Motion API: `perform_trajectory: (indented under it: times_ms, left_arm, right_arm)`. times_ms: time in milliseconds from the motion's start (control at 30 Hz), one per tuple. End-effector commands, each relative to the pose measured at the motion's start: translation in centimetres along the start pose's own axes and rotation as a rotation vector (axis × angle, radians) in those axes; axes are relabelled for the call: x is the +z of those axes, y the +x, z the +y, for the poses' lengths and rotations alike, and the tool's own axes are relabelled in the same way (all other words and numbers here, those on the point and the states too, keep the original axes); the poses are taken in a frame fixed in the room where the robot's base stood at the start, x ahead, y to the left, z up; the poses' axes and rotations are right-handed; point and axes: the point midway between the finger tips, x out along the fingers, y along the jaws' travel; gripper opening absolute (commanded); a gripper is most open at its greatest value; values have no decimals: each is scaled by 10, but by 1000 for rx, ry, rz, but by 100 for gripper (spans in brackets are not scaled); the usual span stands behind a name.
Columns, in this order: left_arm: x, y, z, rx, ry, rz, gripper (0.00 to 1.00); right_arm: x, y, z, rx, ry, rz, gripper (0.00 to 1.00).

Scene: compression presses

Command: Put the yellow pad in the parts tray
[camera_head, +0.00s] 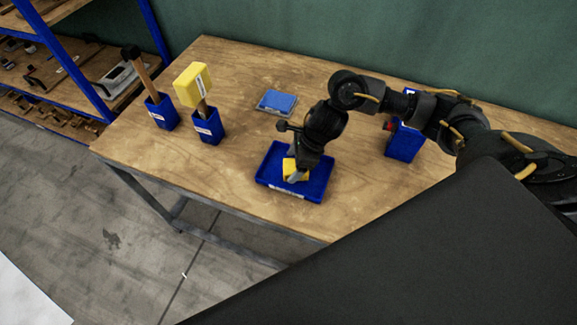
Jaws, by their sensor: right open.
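The yellow pad (290,165) lies inside the blue parts tray (316,188), near its middle. The tray stands on the wooden table close to its front edge. My right gripper (297,174) points down into the tray, right at the pad, and covers part of it. Its fingers are open; I cannot tell whether they touch the pad. My left gripper is not in view.
A yellow-headed mallet (192,85) and a black-headed hammer (132,54) stand in blue holders at the left. A blue pad on a grey plate (276,101) lies behind the tray. Another blue holder (404,142) stands at the right. A blue-framed shelf (75,70) is far left.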

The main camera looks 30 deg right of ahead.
Motion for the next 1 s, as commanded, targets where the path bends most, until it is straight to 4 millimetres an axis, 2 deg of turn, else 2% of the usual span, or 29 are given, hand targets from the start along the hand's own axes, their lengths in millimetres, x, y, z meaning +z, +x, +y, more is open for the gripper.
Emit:
perform_trajectory:
  times_ms: [300,500,667,1000]
  left_arm:
    - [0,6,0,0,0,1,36]
    - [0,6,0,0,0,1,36]
    - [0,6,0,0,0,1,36]
    - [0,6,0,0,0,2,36]
  right_arm:
    - [0,-68,-1,-6,-3,0,75]
    - [0,-96,-1,-4,-1,1,75]
    - [-1,-103,0,-1,-1,2,75]
    - [0,-104,1,0,0,2,75]
